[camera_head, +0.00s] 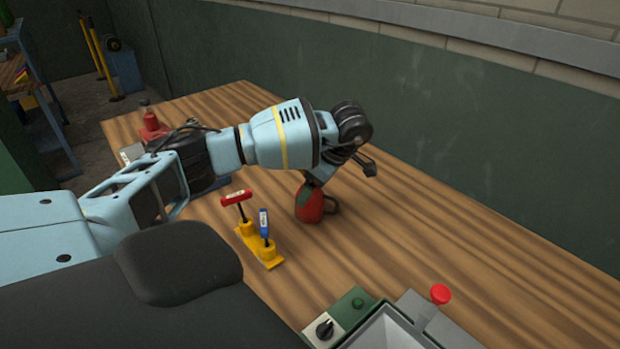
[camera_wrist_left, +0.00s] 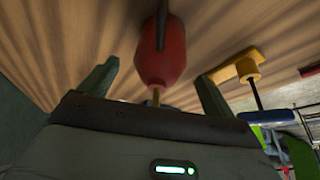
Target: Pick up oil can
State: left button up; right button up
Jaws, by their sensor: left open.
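The oil can (camera_head: 308,205) is red with a dark handle on its right side. It stands on the wooden bench, below the end of my left arm, which hides its top. In the left wrist view the red can (camera_wrist_left: 160,60) lies between the two open fingers, with visible space on both sides. A thin brass-coloured tip points from it toward the palm. My left gripper (camera_head: 340,173) is open and close to the can; I see no finger touching it. My right gripper is not in view.
A yellow holder (camera_head: 262,250) with a red-handled and a blue-handled tool stands left of the can. A green-grey box (camera_head: 385,330) with a knob and a red button (camera_head: 440,294) is at the front. A red object (camera_head: 152,122) stands behind my arm. The bench's right side is clear.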

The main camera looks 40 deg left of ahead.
aim_at(313, 212)
pick_arm(q)
jog(key=shift+x, duration=2.4)
jog(key=shift+c, duration=0.4)
jog(key=c, duration=1.2)
